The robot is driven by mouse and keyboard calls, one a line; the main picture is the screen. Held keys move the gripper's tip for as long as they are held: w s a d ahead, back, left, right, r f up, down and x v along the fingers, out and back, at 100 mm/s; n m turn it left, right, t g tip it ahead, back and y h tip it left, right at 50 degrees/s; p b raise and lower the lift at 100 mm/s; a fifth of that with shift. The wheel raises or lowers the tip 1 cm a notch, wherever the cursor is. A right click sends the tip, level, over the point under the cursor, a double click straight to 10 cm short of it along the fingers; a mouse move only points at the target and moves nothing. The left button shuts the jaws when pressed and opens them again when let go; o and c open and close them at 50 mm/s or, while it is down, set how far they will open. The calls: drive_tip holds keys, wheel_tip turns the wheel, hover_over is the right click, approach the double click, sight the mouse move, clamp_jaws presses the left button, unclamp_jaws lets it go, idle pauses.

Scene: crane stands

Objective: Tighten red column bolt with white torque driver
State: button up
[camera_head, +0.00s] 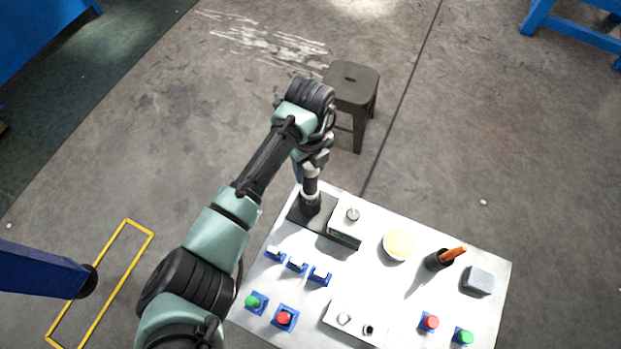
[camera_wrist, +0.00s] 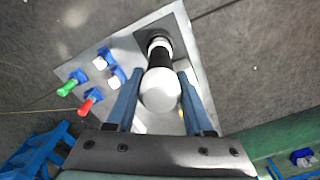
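The white torque driver (camera_head: 311,185) stands upright on a dark base plate at the table's upper left corner. In the wrist view its round white cap (camera_wrist: 160,90) and black body lie between my fingers. My gripper (camera_wrist: 161,73) is around the driver's upper part, its blue fingers apart with what looks like a narrow gap on each side. In the head view my wrist partly hides the gripper. A red bolt (camera_head: 283,318) stands in a blue block at the table's lower left; it also shows in the wrist view (camera_wrist: 88,105). Another red piece (camera_head: 429,322) sits at lower right; I cannot tell which is the column bolt.
Green pieces stand beside the red ones, at left (camera_head: 252,301) and right (camera_head: 463,336). Several blue-and-white blocks (camera_head: 297,265), a white box (camera_head: 346,225), a yellow-filled bowl (camera_head: 398,245), a black cup (camera_head: 438,261) and a grey block (camera_head: 478,280) share the table. A stool (camera_head: 352,85) stands behind.

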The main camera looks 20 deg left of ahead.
clamp_jaws()
drive_tip(key=shift+r, duration=0.15)
drive_tip(key=shift+w+r, duration=0.1)
drive_tip(key=shift+r, duration=0.05)
drive_tip(key=shift+r+p, duration=5.05)
drive_tip(key=shift+r, duration=0.4)
